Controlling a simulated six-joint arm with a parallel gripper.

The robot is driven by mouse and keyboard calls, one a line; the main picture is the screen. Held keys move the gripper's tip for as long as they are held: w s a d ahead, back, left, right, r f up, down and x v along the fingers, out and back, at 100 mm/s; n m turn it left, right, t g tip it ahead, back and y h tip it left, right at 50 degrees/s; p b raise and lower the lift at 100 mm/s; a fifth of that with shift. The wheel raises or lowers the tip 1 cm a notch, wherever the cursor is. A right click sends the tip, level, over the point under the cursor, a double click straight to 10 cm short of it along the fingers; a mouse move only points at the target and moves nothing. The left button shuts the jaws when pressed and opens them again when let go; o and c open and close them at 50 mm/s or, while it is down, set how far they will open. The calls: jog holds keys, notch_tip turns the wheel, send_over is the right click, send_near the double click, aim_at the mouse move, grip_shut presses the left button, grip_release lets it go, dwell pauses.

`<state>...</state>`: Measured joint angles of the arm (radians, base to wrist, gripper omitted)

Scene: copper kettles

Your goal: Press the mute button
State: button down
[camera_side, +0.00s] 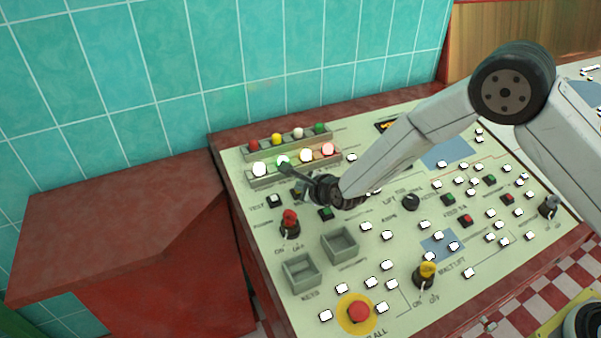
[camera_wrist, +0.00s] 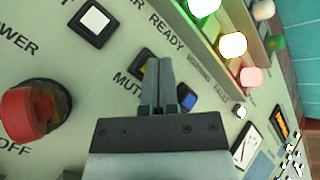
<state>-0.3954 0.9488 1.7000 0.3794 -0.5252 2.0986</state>
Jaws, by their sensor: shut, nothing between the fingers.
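The lettering "MUT" (camera_wrist: 127,82) shows on the panel in the wrist view, its end hidden by my gripper. A blue button (camera_wrist: 187,97) shows just right of the fingers. In the side view my gripper (camera_side: 284,168) is over the panel by the row of lit lamps. Whether the fingertips touch the panel or a button, I cannot tell.
A white square button (camera_wrist: 95,18) and a red knob (camera_wrist: 30,115) lie left in the wrist view. Lit lamps (camera_wrist: 232,45) stand on a raised strip at right. The side view shows grey trays (camera_side: 340,244) and a large red button (camera_side: 358,312) nearer the front.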

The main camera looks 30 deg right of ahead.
jog(key=shift+r, duration=0.1)
jog(key=shift+s+r, duration=0.2)
jog(key=shift+r, duration=0.4)
jog(key=shift+r, duration=0.15)
jog(key=shift+s+r, duration=0.25)
jog(key=shift+r, duration=0.9)
jog(key=shift+s+r, duration=0.25)
jog(key=shift+r, duration=0.9)
